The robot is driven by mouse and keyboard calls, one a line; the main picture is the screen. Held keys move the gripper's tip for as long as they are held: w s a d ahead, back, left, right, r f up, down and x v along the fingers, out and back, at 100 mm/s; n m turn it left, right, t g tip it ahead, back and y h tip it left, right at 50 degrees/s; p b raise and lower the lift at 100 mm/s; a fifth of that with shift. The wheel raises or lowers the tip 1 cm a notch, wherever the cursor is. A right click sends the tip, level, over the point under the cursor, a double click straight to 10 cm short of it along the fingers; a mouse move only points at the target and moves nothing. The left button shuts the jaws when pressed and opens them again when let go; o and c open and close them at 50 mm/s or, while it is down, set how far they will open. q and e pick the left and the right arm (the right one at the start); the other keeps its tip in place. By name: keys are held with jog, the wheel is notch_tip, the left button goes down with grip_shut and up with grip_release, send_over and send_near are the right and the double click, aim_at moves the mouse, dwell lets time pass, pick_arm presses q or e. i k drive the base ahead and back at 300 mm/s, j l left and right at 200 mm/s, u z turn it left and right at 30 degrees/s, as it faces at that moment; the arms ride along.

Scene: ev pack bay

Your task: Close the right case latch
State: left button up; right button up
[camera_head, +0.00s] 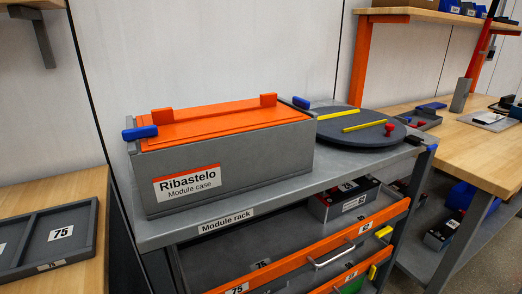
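The grey module case (240,152) stands on top of the module rack (152,232), with its label facing me. Its orange lid (215,122) lies flat on it and looks shut. The right case latch (301,102) is a small blue handle at the case's right end, near the lid's back right corner. The left case latch (139,132) is a blue handle at the left end. I cannot tell for sure whether either latch is fastened. Neither of my grippers is in view, and nothing touches the latches.
A dark round turntable (360,132) with two yellow bars and a red knob sits close to the right of the case. Below, orange-fronted drawers (318,246) stick out from the rack. Wooden benches flank it at left (80,250) and right (465,155).

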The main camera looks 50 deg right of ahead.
aim_at(300, 102)
jog(key=l+z, duration=0.1)
jog(key=z, duration=1.1)
jog(key=l+u, duration=0.25)
jog(key=u, duration=0.15)
